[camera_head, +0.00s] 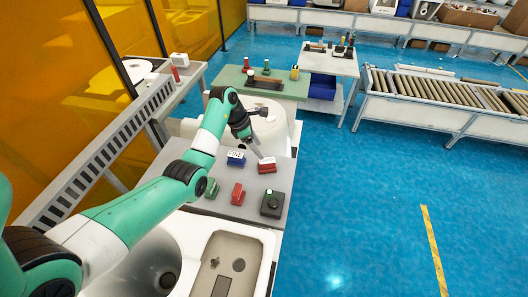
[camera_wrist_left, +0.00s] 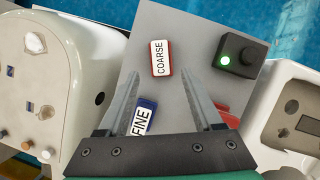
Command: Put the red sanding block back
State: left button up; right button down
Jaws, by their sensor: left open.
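A red block with a white label (camera_head: 267,168) sits on the grey panel (camera_head: 222,208), and its label reads COARSE in the left wrist view (camera_wrist_left: 161,60). A blue block labelled FINE (camera_head: 236,159) stands to its left; it also shows in the left wrist view (camera_wrist_left: 144,116). Another red block (camera_head: 237,194) lies lower on the panel and is partly hidden behind a finger in the left wrist view (camera_wrist_left: 229,117). My left gripper (camera_head: 258,154) is open and empty, just above the COARSE block, which shows between and beyond its fingertips (camera_wrist_left: 160,76). My right gripper is out of view.
A green block (camera_head: 211,188) and a dark box with a green button (camera_head: 271,204) share the panel. White toilet parts stand beside it, including a basin-like piece (camera_head: 250,243). A green-topped table (camera_head: 228,78) stands behind. Open blue floor lies to the right.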

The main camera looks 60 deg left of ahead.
pick_arm(q)
jog(key=v, duration=0.3)
